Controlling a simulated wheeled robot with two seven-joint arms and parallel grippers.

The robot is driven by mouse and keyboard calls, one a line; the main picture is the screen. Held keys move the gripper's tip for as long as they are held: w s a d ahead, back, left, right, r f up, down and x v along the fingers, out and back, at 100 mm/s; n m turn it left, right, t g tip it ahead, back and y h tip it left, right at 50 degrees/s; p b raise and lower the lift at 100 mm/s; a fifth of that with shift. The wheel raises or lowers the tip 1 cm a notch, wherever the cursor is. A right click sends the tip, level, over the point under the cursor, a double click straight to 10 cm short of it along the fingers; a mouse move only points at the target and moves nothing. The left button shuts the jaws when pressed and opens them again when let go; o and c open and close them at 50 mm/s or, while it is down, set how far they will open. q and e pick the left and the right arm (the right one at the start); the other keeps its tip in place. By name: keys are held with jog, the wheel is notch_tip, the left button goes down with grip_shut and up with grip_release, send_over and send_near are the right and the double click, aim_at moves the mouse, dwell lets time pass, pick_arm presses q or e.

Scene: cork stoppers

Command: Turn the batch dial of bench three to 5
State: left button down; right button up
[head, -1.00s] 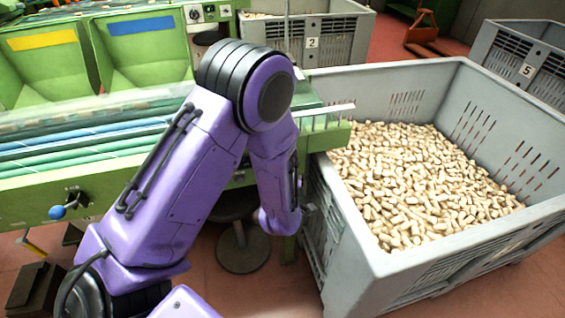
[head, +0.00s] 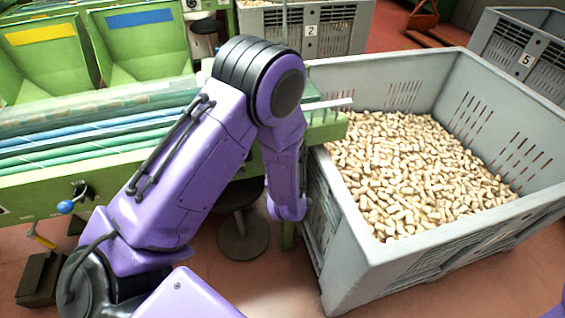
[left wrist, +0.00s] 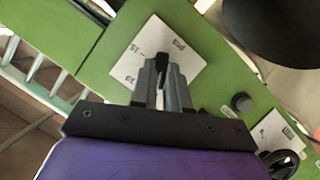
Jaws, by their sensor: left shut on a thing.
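In the left wrist view, my left gripper (left wrist: 163,80) is shut on the small black batch dial (left wrist: 162,62). The dial stands on a white scale plate (left wrist: 182,37) fixed to the green bench face. Some marks on the plate's left side are visible, one looking like 15; the others are hard to read. The fingers hide part of the plate, and I cannot tell which number the dial points to. In the head view my left arm reaches over the green bench (head: 30,203); its gripper and the dial are hidden there. My right gripper is not in view.
A large grey bin (head: 345,262) full of corks (head: 415,170) stands right of my arm. Bins marked 2 (head: 335,35) and 5 (head: 500,50) are behind. A blue-knobbed lever (head: 66,207) sits on the bench front. A dark round knob (left wrist: 241,102) is near the dial.

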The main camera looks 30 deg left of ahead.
pick_arm(q)
jog(key=c, duration=1.1)
grip_release()
jog(key=shift+r, duration=0.15)
jog(key=shift+a, duration=0.1)
jog(key=v, duration=1)
jog(key=shift+s+b, duration=0.15)
jog(key=shift+b, duration=0.15)
jog(key=s+f+m+g+h, duration=0.45)
jog(key=s+f+m, duration=0.2)
jog(key=f, duration=0.75)
jog(key=s+a+f+g, duration=0.1)
jog(key=s+f, duration=0.1)
jog(key=s, duration=0.3)
jog(key=s+a+f+g, duration=0.1)
jog(key=s+f, duration=0.2)
jog(key=s, duration=0.2)
jog(key=s+a+f+g+h, duration=0.1)
jog(key=s+a+f, duration=0.1)
jog(key=s, duration=0.3)
jog(key=shift+s+f+m+g, duration=0.25)
jog(key=shift+s+f+m, duration=0.05)
jog(key=shift+f+m, duration=0.1)
